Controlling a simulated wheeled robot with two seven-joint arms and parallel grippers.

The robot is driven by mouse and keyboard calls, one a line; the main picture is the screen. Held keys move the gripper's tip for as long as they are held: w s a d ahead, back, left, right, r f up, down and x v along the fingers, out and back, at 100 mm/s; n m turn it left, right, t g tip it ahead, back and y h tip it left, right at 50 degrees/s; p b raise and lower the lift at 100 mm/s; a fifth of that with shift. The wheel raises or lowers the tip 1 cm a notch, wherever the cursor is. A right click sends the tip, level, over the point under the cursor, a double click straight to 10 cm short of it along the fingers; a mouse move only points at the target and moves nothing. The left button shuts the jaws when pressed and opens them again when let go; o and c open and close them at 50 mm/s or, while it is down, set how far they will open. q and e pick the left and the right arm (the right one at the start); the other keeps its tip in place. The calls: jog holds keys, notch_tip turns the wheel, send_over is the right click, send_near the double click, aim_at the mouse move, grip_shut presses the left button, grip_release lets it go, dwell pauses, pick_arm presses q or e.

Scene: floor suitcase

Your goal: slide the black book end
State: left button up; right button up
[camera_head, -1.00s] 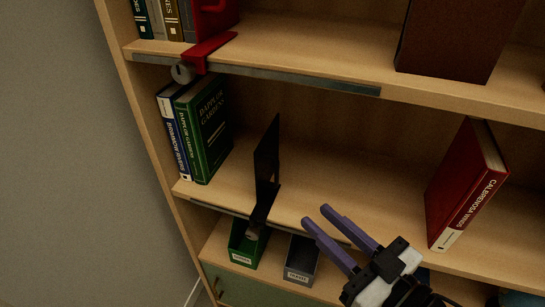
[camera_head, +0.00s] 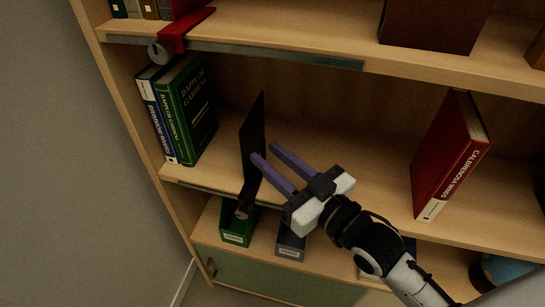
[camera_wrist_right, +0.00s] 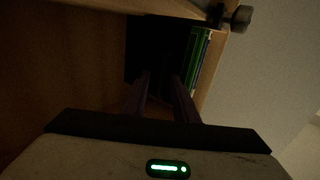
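The black book end (camera_head: 253,130) stands upright on the middle shelf, right of the books and apart from them. Its foot reaches down to the metal rail on the shelf's front edge. My right gripper (camera_head: 265,152) has its two purple fingers apart and nothing visible between them. Its fingertips are close to the right side of the book end; whether they touch is unclear. In the dark right wrist view, the book end (camera_wrist_right: 155,45) shows as a black shape beyond the fingertips (camera_wrist_right: 160,76). My left gripper is not in view.
A green book (camera_head: 192,115) and a blue book (camera_head: 157,118) stand at the shelf's left end. A leaning red book (camera_head: 450,155) is to the right. A red book end (camera_head: 182,30) sits above. Green (camera_head: 237,227) and grey (camera_head: 291,243) boxes are below.

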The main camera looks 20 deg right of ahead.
grip_shut()
dwell(1.4)
